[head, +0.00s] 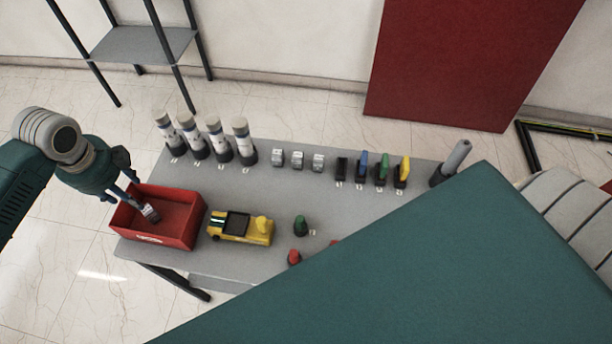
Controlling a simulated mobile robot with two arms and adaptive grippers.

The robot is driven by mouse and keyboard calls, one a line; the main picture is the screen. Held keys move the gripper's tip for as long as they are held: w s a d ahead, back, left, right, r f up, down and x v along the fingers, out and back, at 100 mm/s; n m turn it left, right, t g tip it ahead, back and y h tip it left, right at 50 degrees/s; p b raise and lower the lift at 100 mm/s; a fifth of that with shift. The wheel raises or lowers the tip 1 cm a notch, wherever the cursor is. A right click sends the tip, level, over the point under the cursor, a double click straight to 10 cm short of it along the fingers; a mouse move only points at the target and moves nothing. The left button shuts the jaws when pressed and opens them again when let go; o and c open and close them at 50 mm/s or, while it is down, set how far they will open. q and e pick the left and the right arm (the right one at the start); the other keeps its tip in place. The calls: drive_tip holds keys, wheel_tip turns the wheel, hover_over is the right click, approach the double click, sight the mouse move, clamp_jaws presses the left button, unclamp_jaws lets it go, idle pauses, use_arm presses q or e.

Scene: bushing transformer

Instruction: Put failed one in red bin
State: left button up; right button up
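The red bin (182,240) stands at the left end of the grey table. My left gripper (133,196) points down over the bin's left part. A small grey and dark piece (150,212) is at the fingertips, inside the bin's outline. I cannot tell whether it is gripped or lies loose. Several white cylinders with dark bases stand in a row at the back left: (169,135), (193,138), (218,140), (243,142). No mark of failure shows on them. My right gripper is not in view; my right arm's teal link covers the lower right.
Green (301,226) and red (294,257) knobs stand nearby. Small grey blocks (297,160) and coloured clips (382,168) line the table's back. A grey cylinder (456,160) stands at the right end.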

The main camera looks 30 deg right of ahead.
use_arm(q)
wheel_tip(320, 180, up, 11)
drive_tip(key=s, duration=0.1)
drive_tip(key=shift+s, duration=0.4)
drive_tip(key=shift+f, duration=0.2)
